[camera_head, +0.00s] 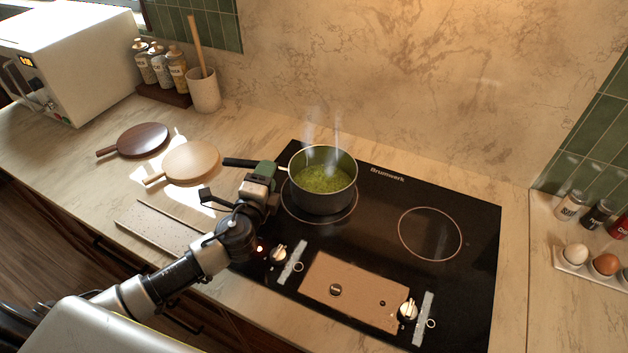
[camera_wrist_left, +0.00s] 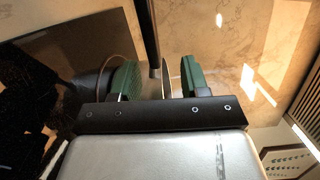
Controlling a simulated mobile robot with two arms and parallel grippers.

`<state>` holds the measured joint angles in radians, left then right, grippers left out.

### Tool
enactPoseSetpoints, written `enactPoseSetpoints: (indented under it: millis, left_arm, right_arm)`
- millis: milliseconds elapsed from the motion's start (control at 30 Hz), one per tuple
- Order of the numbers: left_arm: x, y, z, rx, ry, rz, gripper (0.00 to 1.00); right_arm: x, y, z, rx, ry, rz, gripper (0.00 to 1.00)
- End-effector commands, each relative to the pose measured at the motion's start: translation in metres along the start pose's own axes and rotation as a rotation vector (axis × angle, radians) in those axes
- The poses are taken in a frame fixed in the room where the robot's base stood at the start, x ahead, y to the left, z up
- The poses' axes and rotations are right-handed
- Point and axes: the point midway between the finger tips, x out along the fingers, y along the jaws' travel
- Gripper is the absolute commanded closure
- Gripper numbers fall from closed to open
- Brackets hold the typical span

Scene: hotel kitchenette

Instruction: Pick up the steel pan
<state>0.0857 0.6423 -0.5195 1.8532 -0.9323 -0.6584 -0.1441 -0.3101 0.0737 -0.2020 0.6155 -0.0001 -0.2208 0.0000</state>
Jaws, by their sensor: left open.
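The steel pan (camera_head: 323,196) stands on the rear left burner of the black cooktop. It holds a green, steaming liquid. Its dark handle (camera_head: 238,162) points left. My left gripper (camera_head: 266,172) is at the handle, close to the pan's left side, and hides part of the handle. In the left wrist view, the green-padded fingers of my left gripper (camera_wrist_left: 157,80) are apart, with the dark handle (camera_wrist_left: 151,35) reaching into the gap between them. A gap shows on the right side of the handle. My right gripper is not in view.
The black cooktop (camera_head: 455,205) has an empty burner ring at right and knobs in front. Two round boards, one dark (camera_head: 143,139) and one pale (camera_head: 192,162), lie left of the pan. A utensil crock (camera_head: 204,93), spice jars (camera_head: 160,66) and a microwave (camera_head: 70,60) stand behind.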

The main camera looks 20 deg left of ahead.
Motion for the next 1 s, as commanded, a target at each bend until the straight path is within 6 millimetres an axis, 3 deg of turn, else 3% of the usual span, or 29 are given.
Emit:
enactPoseSetpoints:
  millis: [433, 767, 1000]
  left_arm:
    - [0.049, 0.004, 0.003, 0.000, -0.002, 0.000, 0.55]
    - [0.054, 0.006, 0.003, -0.002, 0.000, 0.001, 0.55]
    - [0.054, 0.006, 0.003, -0.002, 0.000, 0.001, 0.91]
  right_arm:
    - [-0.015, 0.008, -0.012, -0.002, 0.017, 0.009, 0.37]
    - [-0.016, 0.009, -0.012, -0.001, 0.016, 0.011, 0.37]
    - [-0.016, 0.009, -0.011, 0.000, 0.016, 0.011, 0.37]
